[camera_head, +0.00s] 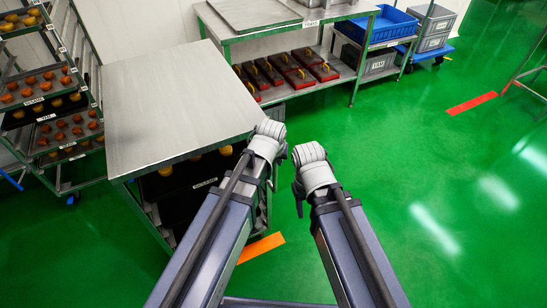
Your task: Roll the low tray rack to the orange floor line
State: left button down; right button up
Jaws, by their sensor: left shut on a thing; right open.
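The low tray rack (165,95) has a flat grey steel top and dark trays of round buns (165,170) below it. It stands left of centre. My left gripper (276,150) is at the rack's right front corner and is shut on the rack; my wrist hides its fingers and the exact grip. My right gripper (300,188) is open, just right of the left one and apart from the rack; its fingers are mostly hidden. An orange floor line (262,247) shows on the green floor near the rack's front right corner, partly covered by my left arm.
A tall rack of bun trays (95,75) stands at the left. A steel table (262,15) with several red-brown boxes (285,70) on its lower shelf stands behind. Blue and grey crates (380,25) are at the back right. A red-orange floor strip (471,104) lies right, on open green floor.

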pick_arm(q)
jog(key=shift+d, duration=0.1)
dwell(0.3)
jog(key=c, duration=0.8)
grip_release()
jog(key=shift+s, duration=0.1)
jog(key=shift+o, duration=0.2)
jog(key=shift+r, duration=0.1)
jog(key=p+v, duration=0.7)
jog(key=shift+s+r, duration=0.25)
jog(key=shift+r, duration=0.05)
jog(key=s+r+m+g+p, duration=0.1)
jog(key=s+r+g+p, duration=0.1)
jog(key=s, duration=0.4)
jog(key=s+a+r+m+g+y+p, duration=0.1)
jog(key=s+r+m+g+p, duration=0.1)
jog(key=s+r+p, duration=0.2)
jog(key=s+p, duration=0.2)
jog(key=shift+s+g+y, duration=0.3)
jog(key=shift+s+g, duration=0.05)
jog(key=shift+g, duration=0.05)
